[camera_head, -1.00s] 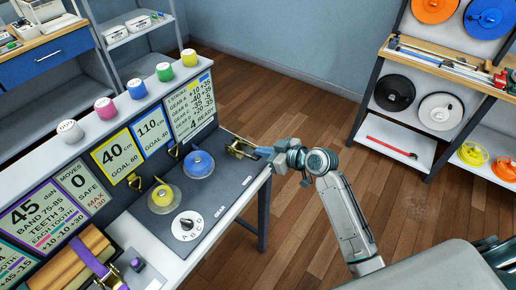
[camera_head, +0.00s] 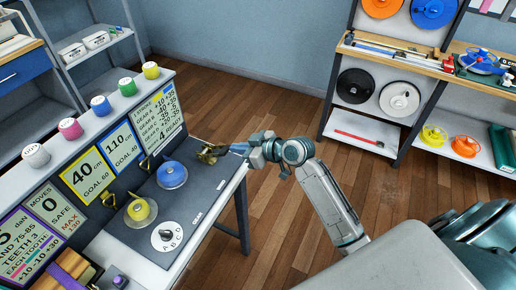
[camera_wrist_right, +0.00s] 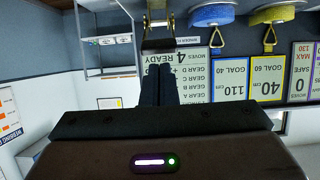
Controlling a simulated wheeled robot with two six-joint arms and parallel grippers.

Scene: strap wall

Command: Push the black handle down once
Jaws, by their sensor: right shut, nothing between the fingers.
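A brass-coloured ratchet (camera_head: 208,155) with a dark handle sits at the far right end of the grey bench panel. In the right wrist view, which looks upside down, the ratchet (camera_wrist_right: 158,18) is at the top, with a dark crossbar handle (camera_wrist_right: 158,44) at its lower end. My right gripper (camera_head: 236,149) is shut and empty, its tips just right of the ratchet. In the wrist view its dark fingers (camera_wrist_right: 161,72) are together, close under the crossbar; I cannot tell whether they touch it. My left gripper is out of view.
A shelf with reels (camera_head: 399,99) is at the back right. Open wood floor (camera_head: 275,225) lies between.

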